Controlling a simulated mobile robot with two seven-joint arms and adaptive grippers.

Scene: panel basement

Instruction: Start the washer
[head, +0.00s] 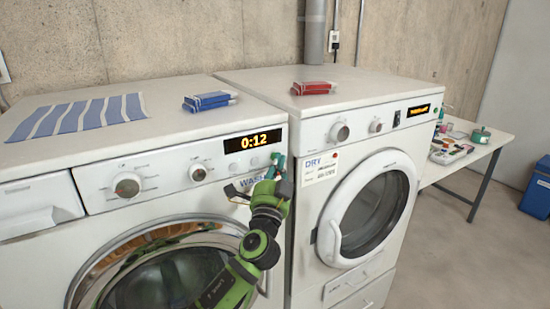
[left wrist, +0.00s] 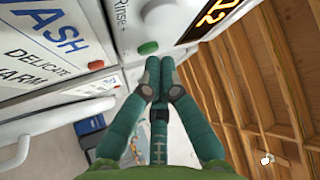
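The white washer (head: 170,135) stands at the left in the head view, its orange display (head: 252,141) reading 0:12. Its round glass door (head: 160,280) appears closed. My left gripper (head: 277,161) is at the right end of the washer's control panel, below and right of the display. In the left wrist view its teal fingers (left wrist: 160,70) are together with nothing between them. I cannot tell whether the fingertips touch the panel. My right gripper is not in view.
A white dryer (head: 340,95) stands right beside the washer, its door (head: 372,208) closed. A table (head: 500,137) with small items stands at right.

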